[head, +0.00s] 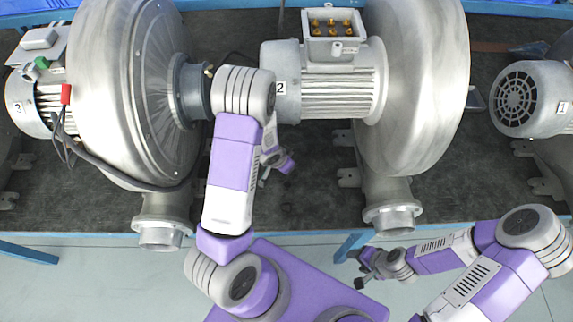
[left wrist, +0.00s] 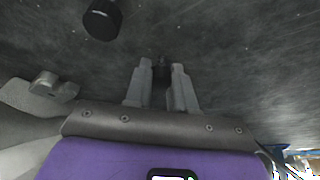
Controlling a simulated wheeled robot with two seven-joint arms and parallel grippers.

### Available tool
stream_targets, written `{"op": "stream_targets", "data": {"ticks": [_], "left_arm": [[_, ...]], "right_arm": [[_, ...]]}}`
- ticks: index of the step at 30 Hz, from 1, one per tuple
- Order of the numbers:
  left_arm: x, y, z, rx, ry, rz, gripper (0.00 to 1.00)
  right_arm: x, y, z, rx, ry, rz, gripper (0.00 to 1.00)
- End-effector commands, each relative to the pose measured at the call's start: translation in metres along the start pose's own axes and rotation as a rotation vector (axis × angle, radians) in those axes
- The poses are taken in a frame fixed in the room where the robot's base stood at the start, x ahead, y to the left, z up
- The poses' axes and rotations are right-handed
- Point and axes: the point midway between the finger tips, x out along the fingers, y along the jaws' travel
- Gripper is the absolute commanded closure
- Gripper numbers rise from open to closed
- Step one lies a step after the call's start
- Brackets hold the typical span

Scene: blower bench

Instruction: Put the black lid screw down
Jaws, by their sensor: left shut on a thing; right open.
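In the left wrist view my left gripper (left wrist: 161,72) is shut on a small black lid screw (left wrist: 161,66), which shows dark between the two fingertips. The fingers are just above or at the dark bench top; I cannot tell whether the screw touches it. In the head view the left gripper (head: 263,181) is small and partly behind my own arm, between blower 3 and blower 2, and the held screw is not clear. My right gripper (head: 356,269) is open and empty, in front of the bench edge.
A short black cylinder (left wrist: 102,20) lies on the bench near the left gripper. Motor 2 (head: 335,92) has an open terminal box (head: 333,22) with brass studs. Blower outlets (head: 160,234) stand at the front edge. Dark bench mat (head: 315,215) is mostly clear between them.

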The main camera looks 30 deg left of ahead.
Motion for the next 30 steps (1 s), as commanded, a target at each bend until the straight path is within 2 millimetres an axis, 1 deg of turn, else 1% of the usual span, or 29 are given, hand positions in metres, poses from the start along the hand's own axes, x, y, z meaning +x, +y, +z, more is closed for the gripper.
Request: {"op": "stream_targets", "data": {"ticks": [4, 10, 11, 15, 16, 25, 29, 30], "left_arm": [[0.000, 0.000, 0.000, 0.000, 0.000, 0.000, 1.00], [0.006, 0.000, 0.003, -0.001, 0.000, 0.000, 1.00], [0.006, 0.000, 0.003, -0.001, -0.001, 0.000, 0.75], [0.005, 0.000, 0.002, -0.001, -0.001, 0.000, 0.53], [0.005, 0.000, 0.002, -0.001, -0.001, 0.000, 0.51], [0.003, 0.000, 0.002, 0.000, 0.000, 0.000, 0.51], [-0.004, 0.000, -0.002, 0.001, 0.000, 0.000, 0.51], [-0.010, -0.001, -0.002, -0.001, 0.002, -0.001, 0.51]], "right_arm": [[0.000, 0.000, 0.000, 0.000, 0.000, 0.000, 0.44], [0.007, 0.003, 0.000, 0.000, 0.000, 0.000, 0.44], [0.007, 0.003, 0.000, 0.000, 0.000, 0.000, 0.44], [0.005, 0.002, 0.000, 0.000, 0.000, 0.000, 0.44], [0.005, 0.002, 0.000, 0.000, 0.000, 0.000, 0.44], [0.004, 0.002, 0.000, 0.000, 0.000, 0.000, 0.44], [-0.004, -0.002, 0.000, 0.000, 0.000, 0.000, 0.44], [-0.004, -0.002, 0.000, 0.000, 0.000, 0.000, 0.44]]}}
